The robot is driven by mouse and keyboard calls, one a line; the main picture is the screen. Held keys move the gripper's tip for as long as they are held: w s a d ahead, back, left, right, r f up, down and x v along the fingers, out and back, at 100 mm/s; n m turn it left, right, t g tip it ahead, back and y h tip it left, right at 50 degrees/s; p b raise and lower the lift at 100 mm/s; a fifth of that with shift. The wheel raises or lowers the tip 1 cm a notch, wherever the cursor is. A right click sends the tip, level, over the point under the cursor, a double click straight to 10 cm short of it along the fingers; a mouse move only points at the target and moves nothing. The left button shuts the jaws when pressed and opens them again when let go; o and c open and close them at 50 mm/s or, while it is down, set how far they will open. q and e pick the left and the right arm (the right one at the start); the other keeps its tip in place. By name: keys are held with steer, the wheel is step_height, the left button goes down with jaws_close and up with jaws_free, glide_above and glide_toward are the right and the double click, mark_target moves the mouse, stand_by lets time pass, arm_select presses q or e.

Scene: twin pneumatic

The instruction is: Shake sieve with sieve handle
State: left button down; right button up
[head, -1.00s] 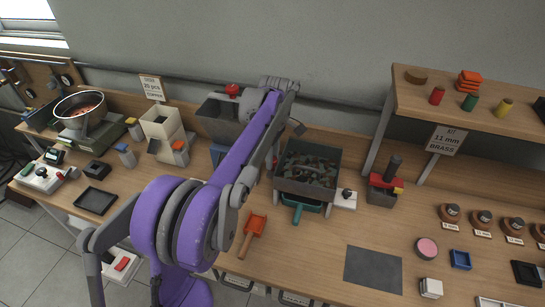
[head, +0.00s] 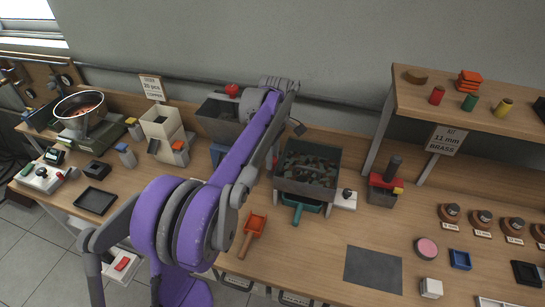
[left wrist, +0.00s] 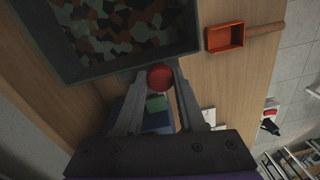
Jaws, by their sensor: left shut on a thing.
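The sieve (head: 310,166) is a dark grey open box on a stand, holding mixed brown, green and grey pieces. It also shows at the top left of the left wrist view (left wrist: 100,71). The sieve handle, with a round red knob (left wrist: 160,77), stands close beside the sieve's wall. My left gripper (left wrist: 156,72) is shut on this red knob, a finger on each side. My right gripper is not in view.
A teal tray (head: 296,213) sits under the sieve. An orange scoop (head: 256,224) lies in front of it. A dark mat (head: 373,268) lies at the front right.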

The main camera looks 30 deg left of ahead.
arm_select(q)
steer(key=shift+s, duration=0.1)
steer(key=s, duration=0.3)
steer(key=s+d+b, duration=0.1)
steer(key=s, duration=0.1)
steer(key=shift+s+d, duration=0.2)
steer(key=shift+s, duration=0.2)
steer(key=c, duration=0.5)
jaws_free()
step_height(320, 180, up, 11)
steer(key=shift+w+p, duration=0.25)
steer(key=shift+p, duration=0.1)
